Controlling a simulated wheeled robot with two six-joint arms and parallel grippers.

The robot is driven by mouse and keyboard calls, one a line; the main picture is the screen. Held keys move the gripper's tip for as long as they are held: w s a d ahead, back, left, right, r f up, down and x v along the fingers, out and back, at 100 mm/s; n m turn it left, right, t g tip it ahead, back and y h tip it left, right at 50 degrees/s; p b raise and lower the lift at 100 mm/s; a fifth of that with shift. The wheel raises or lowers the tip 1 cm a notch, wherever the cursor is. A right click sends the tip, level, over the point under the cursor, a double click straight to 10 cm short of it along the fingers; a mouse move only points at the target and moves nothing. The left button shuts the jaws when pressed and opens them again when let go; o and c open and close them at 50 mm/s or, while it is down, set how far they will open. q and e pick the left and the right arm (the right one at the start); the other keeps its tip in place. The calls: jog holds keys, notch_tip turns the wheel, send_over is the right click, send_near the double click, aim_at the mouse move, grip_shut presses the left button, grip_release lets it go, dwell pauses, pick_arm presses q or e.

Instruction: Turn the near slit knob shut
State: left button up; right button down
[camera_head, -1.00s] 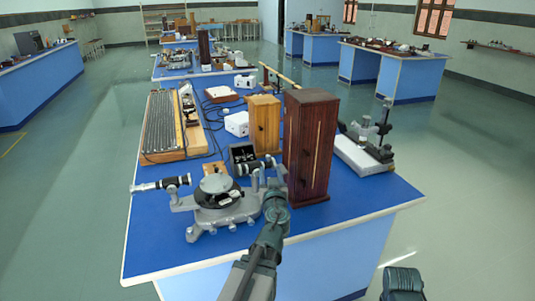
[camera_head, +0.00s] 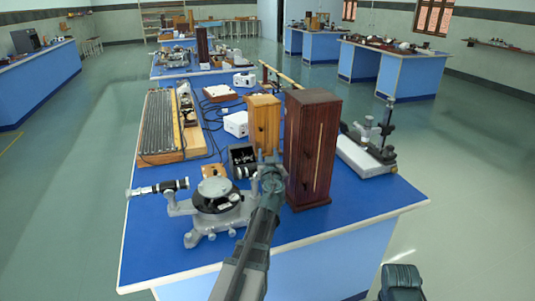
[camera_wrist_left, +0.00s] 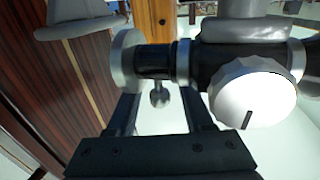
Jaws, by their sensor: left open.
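The spectrometer (camera_head: 212,205) stands at the near end of the blue bench, a grey instrument with a dark round table. Its eyepiece tube (camera_head: 158,187) points left. My left gripper (camera_head: 269,160) is at its right side, in front of the wooden boxes, and hides most of the right-hand tube. In the left wrist view a dark tube with a silver end ring (camera_wrist_left: 127,60) crosses above the gripper. A small silver knob (camera_wrist_left: 159,95) hangs below it, between the open fingers and apart from them. A large white knob (camera_wrist_left: 255,93) with a black mark is right of the fingers.
A tall dark wooden box (camera_head: 310,150) stands close to the right of my left gripper. A lighter wooden box (camera_head: 263,122) and a black open box (camera_head: 242,160) are behind it. The bench's front right corner (camera_head: 385,208) is clear.

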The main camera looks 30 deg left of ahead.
pick_arm(q)
grip_shut()
jog(key=shift+n+g+y, duration=0.3)
jog(key=shift+y, duration=0.1)
jog(key=shift+s+a+n+g+y, duration=0.2)
jog(key=shift+s+n+g+y, duration=0.1)
jog(key=shift+n+g+y, duration=1.3)
jog(key=shift+s+a+n+g+y, duration=0.25)
jog(key=shift+n+g+y, duration=0.4)
jog(key=shift+n+g, duration=1)
jog(key=shift+s+a+n+g+y, duration=0.15)
jog(key=shift+s+n+g+y, duration=0.2)
jog(key=shift+n+g+y, duration=1.3)
jog(key=shift+s+m+g+h, duration=0.1)
jog(key=shift+m+g+h, duration=0.3)
jog(key=shift+m+g, duration=0.25)
grip_release()
jog(key=shift+r, duration=0.1)
